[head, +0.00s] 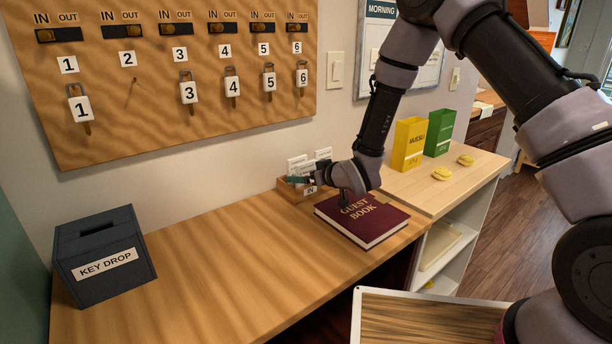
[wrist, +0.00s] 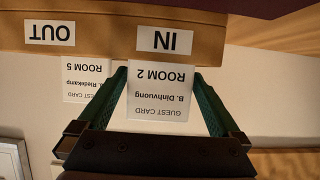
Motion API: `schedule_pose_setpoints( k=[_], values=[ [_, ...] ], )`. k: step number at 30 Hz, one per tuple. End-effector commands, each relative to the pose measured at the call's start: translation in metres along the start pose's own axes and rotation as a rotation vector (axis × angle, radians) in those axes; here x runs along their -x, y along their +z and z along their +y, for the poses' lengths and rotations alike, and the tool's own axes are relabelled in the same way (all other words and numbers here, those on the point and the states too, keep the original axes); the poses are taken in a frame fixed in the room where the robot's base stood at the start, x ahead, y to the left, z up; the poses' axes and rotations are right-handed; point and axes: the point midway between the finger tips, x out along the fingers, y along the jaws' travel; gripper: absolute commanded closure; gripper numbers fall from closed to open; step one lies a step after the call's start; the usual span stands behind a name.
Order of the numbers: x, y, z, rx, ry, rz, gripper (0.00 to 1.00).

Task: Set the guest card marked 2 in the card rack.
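The guest card marked 2 (wrist: 158,97) is white and shows upside down in the wrist view, reading ROOM 2. My gripper (wrist: 161,76) has one green finger at each side edge of the card. The fingertips appear to touch both edges near its ROOM 2 end. The wooden card rack (wrist: 105,35) has labels IN and OUT. The card stands at the IN part, its lower end meeting the rack's edge; how deep it sits is hidden. In the head view my gripper (head: 302,180) is at the rack (head: 288,192), and my wrist hides part of it.
A ROOM 5 card (wrist: 86,82) stands at the OUT part. The maroon guest book (head: 362,220) lies right below my wrist. A key drop box (head: 105,262) is at the left. Yellow (head: 408,145) and green (head: 439,133) boxes stand at right. The counter's middle is clear.

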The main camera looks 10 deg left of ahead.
Motion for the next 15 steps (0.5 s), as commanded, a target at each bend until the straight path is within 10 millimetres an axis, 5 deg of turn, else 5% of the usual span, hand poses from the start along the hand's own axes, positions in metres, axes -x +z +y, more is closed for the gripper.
schedule_pose_setpoints(
  k=[8,15],
  values=[
    [0.011,-0.003,0.001,-0.001,0.001,-0.001,0.0],
    [0.061,-0.003,0.001,-0.001,0.001,-0.001,0.0]
  ],
)
